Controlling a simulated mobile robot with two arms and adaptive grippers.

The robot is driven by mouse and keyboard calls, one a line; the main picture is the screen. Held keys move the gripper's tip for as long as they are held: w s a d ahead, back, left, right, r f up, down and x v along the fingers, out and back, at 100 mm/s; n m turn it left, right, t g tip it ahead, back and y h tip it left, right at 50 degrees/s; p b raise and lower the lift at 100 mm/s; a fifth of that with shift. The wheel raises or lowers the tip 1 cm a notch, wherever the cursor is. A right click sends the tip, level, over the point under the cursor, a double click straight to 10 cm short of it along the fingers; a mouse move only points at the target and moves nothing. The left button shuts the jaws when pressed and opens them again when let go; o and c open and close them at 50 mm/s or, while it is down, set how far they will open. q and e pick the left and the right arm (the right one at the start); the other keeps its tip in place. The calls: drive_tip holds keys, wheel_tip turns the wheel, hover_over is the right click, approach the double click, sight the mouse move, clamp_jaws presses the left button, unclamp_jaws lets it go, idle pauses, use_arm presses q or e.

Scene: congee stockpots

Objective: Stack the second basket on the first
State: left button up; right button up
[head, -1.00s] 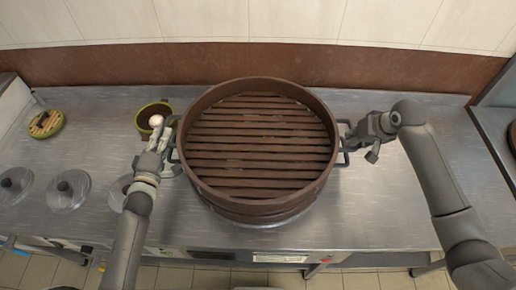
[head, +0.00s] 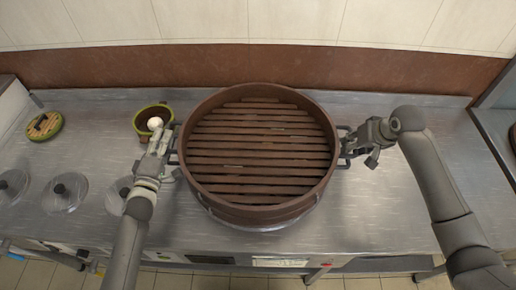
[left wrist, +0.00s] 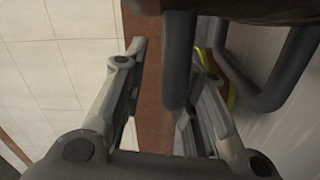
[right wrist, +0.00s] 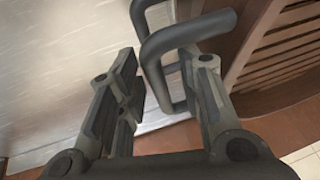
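The upper brown round basket (head: 262,150) with a slatted floor sits level in the middle of the counter in the head view. Its body hides most of what is below; a second set of handles in the wrist views suggests another basket directly under it. My left gripper (head: 162,140) is at the left handle; in the left wrist view the handle bar (left wrist: 178,60) stands between its parted fingers. My right gripper (head: 352,146) is at the right handle; in the right wrist view the handle (right wrist: 160,50) lies between its parted fingers.
A green-rimmed pot (head: 147,112) with a small white round thing stands behind my left gripper. A round green-and-tan item (head: 44,125) and several metal lids (head: 66,190) lie at the left. The counter (head: 400,215) right of the basket is clear.

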use_arm(q)
drive_tip(key=shift+s+f, duration=0.35)
drive_tip(key=shift+f, duration=0.1)
drive_tip(key=s, duration=1.1)
drive_tip(key=shift+a+r, duration=0.3)
use_arm(e)
drive_tip(key=v, duration=1.1)
drive_tip(key=shift+r, duration=0.45)
use_arm(q)
drive_tip(key=shift+s, duration=0.1)
